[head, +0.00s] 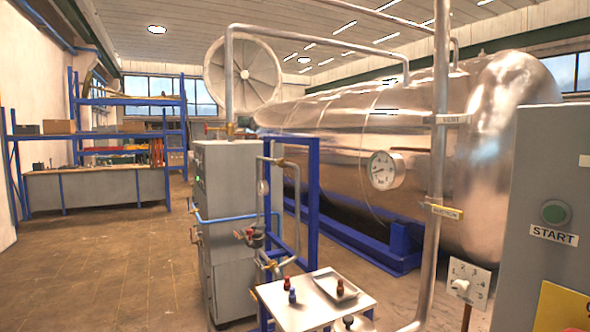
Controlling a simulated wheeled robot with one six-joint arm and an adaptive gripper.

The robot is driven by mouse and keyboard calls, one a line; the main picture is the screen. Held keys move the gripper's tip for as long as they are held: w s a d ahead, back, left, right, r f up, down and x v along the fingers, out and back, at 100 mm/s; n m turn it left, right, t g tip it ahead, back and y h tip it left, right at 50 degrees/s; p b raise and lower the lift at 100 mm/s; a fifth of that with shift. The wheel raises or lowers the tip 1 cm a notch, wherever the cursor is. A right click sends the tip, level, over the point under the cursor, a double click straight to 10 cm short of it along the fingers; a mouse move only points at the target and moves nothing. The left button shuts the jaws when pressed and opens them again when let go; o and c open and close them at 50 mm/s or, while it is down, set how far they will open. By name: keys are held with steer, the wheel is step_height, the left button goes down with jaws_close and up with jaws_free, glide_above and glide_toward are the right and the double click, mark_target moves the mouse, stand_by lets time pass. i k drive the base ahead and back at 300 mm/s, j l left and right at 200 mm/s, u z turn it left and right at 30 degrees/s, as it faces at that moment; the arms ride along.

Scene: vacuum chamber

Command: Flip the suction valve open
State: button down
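A tall metal pipe (438,165) stands in front of the big steel tank. On it, right of the tank's round gauge, is a small yellow piece (444,212) with lettering that seems to read SUCTION. I cannot tell whether this piece is a label or the valve's lever, nor how the valve is set. A pale label (452,119) higher on the pipe seems to read VENT. My gripper is not in view.
The steel tank (478,165) rests on a blue frame. A grey cabinet with a green START button (555,212) and a numbered dial (465,285) are at right. A small table (310,312) with bottles and a tray stands in front. Brown floor (100,270) is clear at left.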

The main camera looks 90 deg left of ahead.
mark_target(444, 211)
steer(key=u, duration=1.9)
